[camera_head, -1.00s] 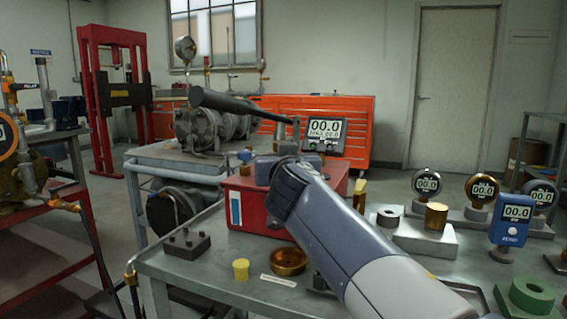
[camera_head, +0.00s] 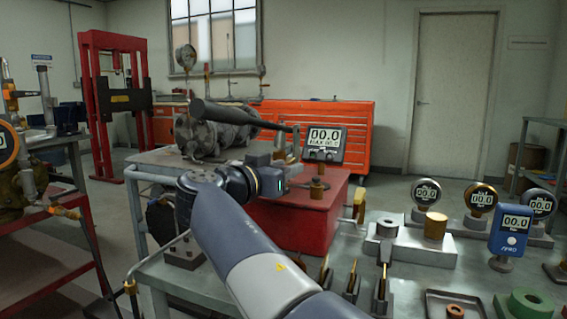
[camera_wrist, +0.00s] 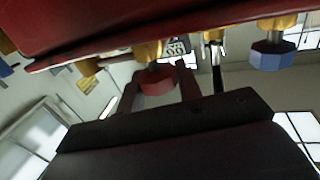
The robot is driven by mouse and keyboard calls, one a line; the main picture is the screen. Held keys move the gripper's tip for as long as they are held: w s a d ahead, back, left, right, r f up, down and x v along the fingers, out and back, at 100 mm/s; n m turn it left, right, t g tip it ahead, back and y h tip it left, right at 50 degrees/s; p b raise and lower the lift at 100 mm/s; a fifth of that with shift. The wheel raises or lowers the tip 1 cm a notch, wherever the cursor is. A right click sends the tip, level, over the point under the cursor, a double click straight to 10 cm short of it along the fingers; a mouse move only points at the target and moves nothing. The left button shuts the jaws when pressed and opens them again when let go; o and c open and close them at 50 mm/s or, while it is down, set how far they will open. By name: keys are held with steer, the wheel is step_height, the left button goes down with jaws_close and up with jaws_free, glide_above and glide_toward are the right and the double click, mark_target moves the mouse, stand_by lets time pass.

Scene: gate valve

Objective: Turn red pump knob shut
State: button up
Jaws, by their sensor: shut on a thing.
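The red pump (camera_head: 318,210) is a red box on the bench in the head view. In the wrist view its red body (camera_wrist: 90,25) fills the top. The red knob (camera_wrist: 157,83), on a brass stem, sits between the two dark fingers of my gripper (camera_wrist: 157,76), which is shut on it. A blue knob (camera_wrist: 270,57) is to the right, clear of the fingers. In the head view my gripper (camera_head: 285,165) is over the pump's top, left of the display; the red knob cannot be made out there.
A digital display (camera_head: 325,140) and a black lever (camera_head: 235,113) are close by my gripper. A brass fitting (camera_head: 317,190) stands at the pump's front. Several gauges (camera_head: 427,192) and a blue meter (camera_head: 510,232) stand on the bench at right.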

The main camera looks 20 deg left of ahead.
steer(key=m+g+h+p, duration=0.1)
steer(key=m+h+p, duration=0.1)
steer(key=p, duration=0.1)
steer(key=r+m+g+h+p, duration=0.1)
steer(key=h+p, duration=0.2)
steer(key=shift+r+m+g, duration=0.15)
steer(key=shift+m+g, duration=0.25)
steer(key=m+g+h+p, duration=0.1)
steer(key=h+p, duration=0.1)
steer(key=p, duration=0.1)
steer(key=shift+m+g+p, duration=0.3)
steer(key=shift+m+p, duration=0.1)
steer(key=shift+p, duration=0.05)
steer(key=shift+f+m+g+h+p, duration=0.3)
steer(key=shift+g+h+p, duration=0.2)
steer(key=shift+p, duration=0.15)
steer(key=o, duration=1)
steer(key=shift+f, duration=0.2)
steer(key=shift+c, duration=0.2)
steer(key=p+v, duration=0.3)
steer(key=v, duration=0.8)
steer(key=shift+p, duration=0.35)
